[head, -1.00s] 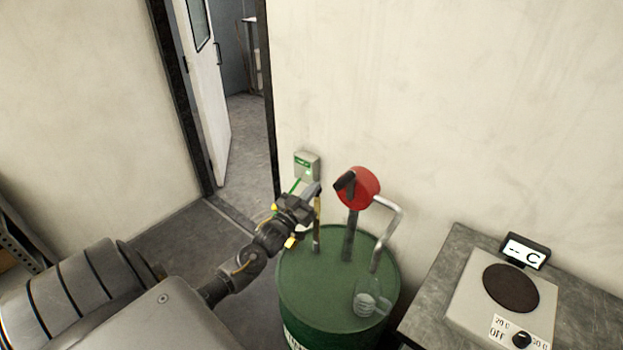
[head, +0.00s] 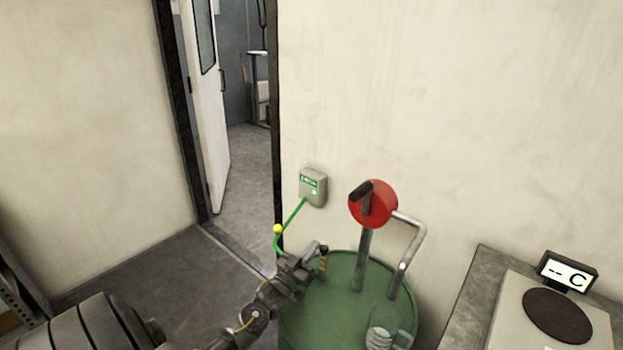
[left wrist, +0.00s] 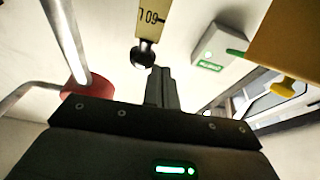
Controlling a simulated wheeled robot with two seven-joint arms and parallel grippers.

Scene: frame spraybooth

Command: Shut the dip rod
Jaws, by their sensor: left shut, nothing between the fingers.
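The dip rod (head: 323,263) is a thin brass-coloured rod with a dark knob on top, upright at the green drum (head: 345,325). Its lower part is hidden behind my left gripper in the head view. In the left wrist view the rod (left wrist: 152,18) shows a "60" mark and a round black knob just beyond my fingers. My left gripper (head: 314,252) is shut and empty, with its tips close beside the knob. In the left wrist view its closed fingers (left wrist: 160,80) show just below the knob; I cannot tell whether they touch. My right gripper is not in view.
A red hand pump (head: 380,205) with a grey spout stands on the drum. A grey box (head: 313,187) on the wall has a green cable with a yellow ball (head: 278,229). A hot plate (head: 540,310) stands on the bench at right. A doorway is open behind.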

